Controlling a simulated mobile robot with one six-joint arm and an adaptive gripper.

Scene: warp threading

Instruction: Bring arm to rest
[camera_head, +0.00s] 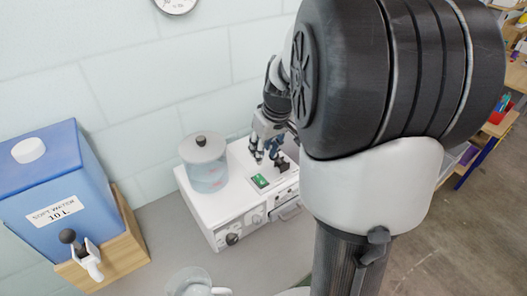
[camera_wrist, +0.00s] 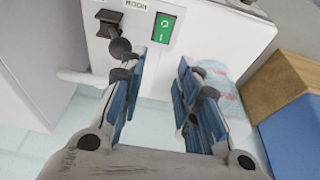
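My gripper (camera_head: 267,155) hangs over the white machine (camera_head: 235,235), close above the panel with the green switch (camera_head: 261,181). In the wrist view my gripper (camera_wrist: 162,62) has its two blue-padded fingers apart, with nothing between them but the white panel behind. The green switch (camera_wrist: 164,28) shows just beyond the left finger. A black knob or lever (camera_wrist: 110,17) is beside it, close to that finger; I cannot tell whether they touch. My arm's large dark joint hides part of the machine's right side in the head view.
A lidded clear jar (camera_head: 207,165) stands on the machine left of my gripper. A blue water container (camera_head: 40,175) sits on a wooden stand (camera_head: 128,245) at left. A glass vessel (camera_head: 188,281) is at the front. The wall is close behind; open floor (camera_head: 470,235) lies right.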

